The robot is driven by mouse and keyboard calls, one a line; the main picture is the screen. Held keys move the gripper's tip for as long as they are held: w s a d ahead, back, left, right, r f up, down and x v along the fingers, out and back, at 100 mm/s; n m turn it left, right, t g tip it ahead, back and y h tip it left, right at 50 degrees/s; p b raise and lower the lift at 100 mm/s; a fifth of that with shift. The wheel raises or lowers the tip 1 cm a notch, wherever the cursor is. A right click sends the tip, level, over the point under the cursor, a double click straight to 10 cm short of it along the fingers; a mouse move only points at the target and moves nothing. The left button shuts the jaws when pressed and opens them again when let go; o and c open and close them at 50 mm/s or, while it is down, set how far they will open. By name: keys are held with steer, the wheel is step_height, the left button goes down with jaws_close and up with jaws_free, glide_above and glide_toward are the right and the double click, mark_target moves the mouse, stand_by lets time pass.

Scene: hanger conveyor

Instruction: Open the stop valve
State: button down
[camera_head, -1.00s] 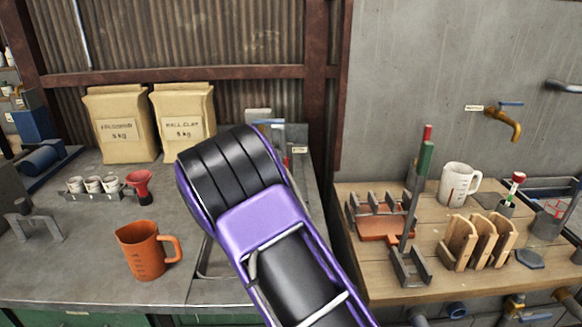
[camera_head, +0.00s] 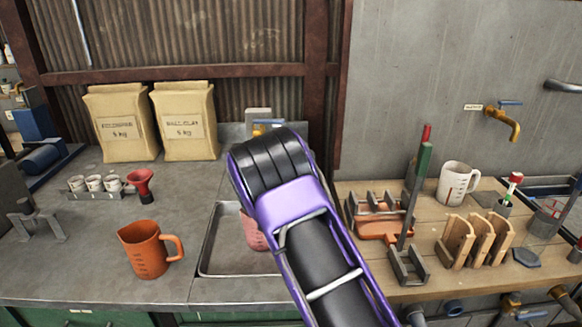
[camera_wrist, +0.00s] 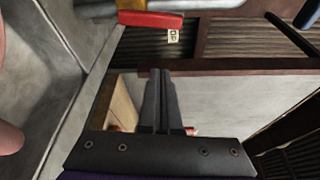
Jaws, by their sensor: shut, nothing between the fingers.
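In the wrist view a red lever handle (camera_wrist: 150,19) on a grey metal fitting (camera_wrist: 95,10) shows at the top, beside a small label (camera_wrist: 173,36); I cannot tell whether this is the stop valve. My gripper (camera_wrist: 160,75) is shut and empty, with its fingers apart from the red handle and below it in the picture. In the head view my arm hides the gripper. A brass tap with a blue handle (camera_head: 268,121) shows just behind my arm. Another brass tap (camera_head: 503,118) with a blue lever is on the right wall.
A sink basin (camera_head: 212,262) holds a pink vessel (camera_head: 252,232), partly hidden by my arm. An orange jug (camera_head: 146,250) stands left of it. Two sacks (camera_head: 120,120) stand behind. The wooden bench (camera_head: 350,195) at right carries racks, tools and a white jug (camera_head: 457,183).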

steer(key=w, duration=0.1)
steer(key=w+a, duration=0.1)
steer(key=w, duration=0.1)
steer(key=w+a+p, duration=0.1)
steer(key=w, duration=0.1)
steer(key=shift+a+r, duration=0.1)
steer(key=shift+r, duration=0.1)
steer(key=shift+f, duration=0.1)
steer(key=shift+a+r+b, duration=0.2)
steer(key=shift+a+b, duration=0.45)
steer(key=shift+b, duration=0.55)
